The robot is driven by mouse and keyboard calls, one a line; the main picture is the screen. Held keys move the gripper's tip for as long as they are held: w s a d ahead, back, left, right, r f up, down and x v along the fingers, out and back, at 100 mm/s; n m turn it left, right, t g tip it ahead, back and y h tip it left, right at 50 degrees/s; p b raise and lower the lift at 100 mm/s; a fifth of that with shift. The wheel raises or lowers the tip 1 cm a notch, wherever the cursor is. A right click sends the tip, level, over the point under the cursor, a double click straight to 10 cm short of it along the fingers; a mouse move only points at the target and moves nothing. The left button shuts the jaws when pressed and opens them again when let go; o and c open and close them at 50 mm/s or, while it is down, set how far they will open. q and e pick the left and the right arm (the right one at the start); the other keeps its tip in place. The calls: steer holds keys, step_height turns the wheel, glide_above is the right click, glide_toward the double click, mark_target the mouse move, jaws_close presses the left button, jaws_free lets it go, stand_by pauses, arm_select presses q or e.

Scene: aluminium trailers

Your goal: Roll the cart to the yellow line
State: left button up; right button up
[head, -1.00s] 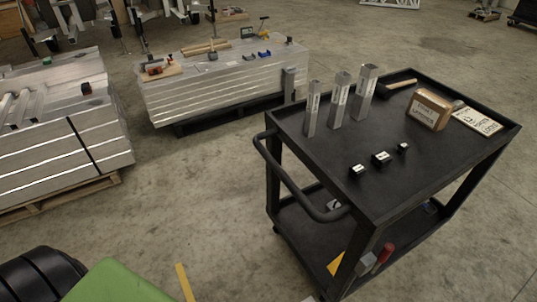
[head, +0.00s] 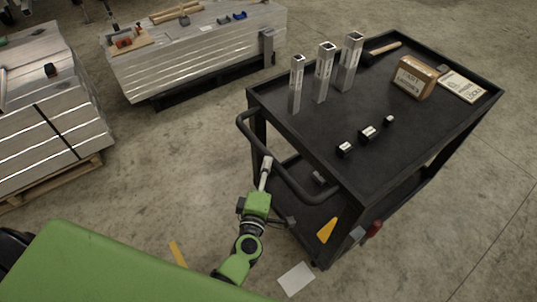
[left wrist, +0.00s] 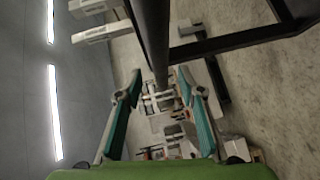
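The black two-shelf cart (head: 310,145) stands at the right in the head view, its tubular handle (head: 285,182) on its left side. A short yellow line (head: 178,254) shows on the floor at lower left, partly hidden by my green body. My left gripper (head: 266,164) is at the handle. In the left wrist view its teal fingers (left wrist: 160,82) are spread, and the dark handle bar (left wrist: 153,35) runs down between their tips with gaps at the sides. Whether the bar is fully inside the grasp is unclear. My right gripper is out of view.
Metal stacks on pallets (head: 200,60) stand at the back left. A white sheet (head: 296,278) lies on the floor.

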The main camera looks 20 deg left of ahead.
arm_select(q)
steer(key=w, duration=0.4)
steer(key=w+a+f, duration=0.1)
steer(key=w, duration=0.1)
steer(key=shift+w, duration=0.15)
steer(key=shift+d+r, duration=0.1)
jaws_close()
